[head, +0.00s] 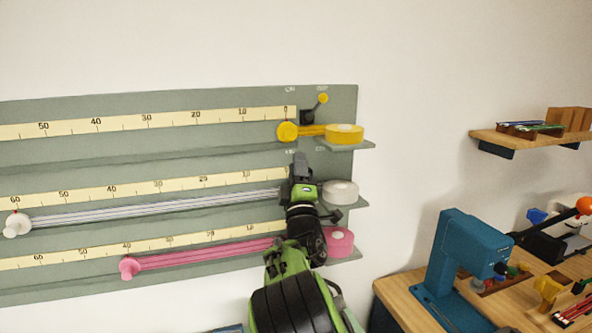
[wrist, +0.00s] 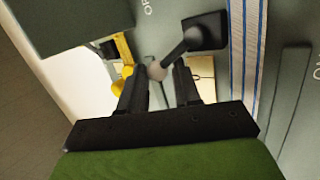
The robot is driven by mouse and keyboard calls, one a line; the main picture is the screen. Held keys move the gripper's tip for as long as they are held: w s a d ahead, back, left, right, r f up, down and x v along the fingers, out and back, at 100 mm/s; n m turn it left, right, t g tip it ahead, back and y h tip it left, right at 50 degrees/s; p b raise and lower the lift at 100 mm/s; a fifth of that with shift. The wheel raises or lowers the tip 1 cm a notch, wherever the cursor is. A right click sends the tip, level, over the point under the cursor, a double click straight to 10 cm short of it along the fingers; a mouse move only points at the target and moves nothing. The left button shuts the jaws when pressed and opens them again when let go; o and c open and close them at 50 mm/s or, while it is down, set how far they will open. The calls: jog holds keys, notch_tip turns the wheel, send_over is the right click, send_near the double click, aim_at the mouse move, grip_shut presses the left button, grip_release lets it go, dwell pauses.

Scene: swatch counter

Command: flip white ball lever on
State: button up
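The white ball lever shows in the wrist view as a pale ball (wrist: 157,72) on a black stem, slanting down and left from a dark square mount (wrist: 205,32). My gripper (wrist: 160,72) is open, its two black fingers apart on either side of the ball. I cannot tell whether either finger touches it. In the head view my gripper (head: 300,163) is at the right end of the middle row, left of and above the white roll (head: 340,192), and hides the lever. Part of a label starting with "O" (wrist: 148,7) shows near the lever.
The grey panel (head: 330,95) also has a yellow lever (head: 322,98) and yellow roll (head: 345,133) above, and a pink roll (head: 338,242) below. A striped ribbon (head: 150,207) runs along the middle row. A blue machine (head: 465,255) stands on the wooden bench at right.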

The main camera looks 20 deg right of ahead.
jog(key=shift+o, duration=1.3)
jog(key=shift+s+d, duration=0.1)
jog(key=shift+d, duration=0.15)
jog(key=shift+a+f, duration=0.1)
jog(key=shift+a, duration=0.05)
jog(key=b+v, duration=1.1)
jog(key=v, duration=0.4)
jog(key=shift+s, duration=0.25)
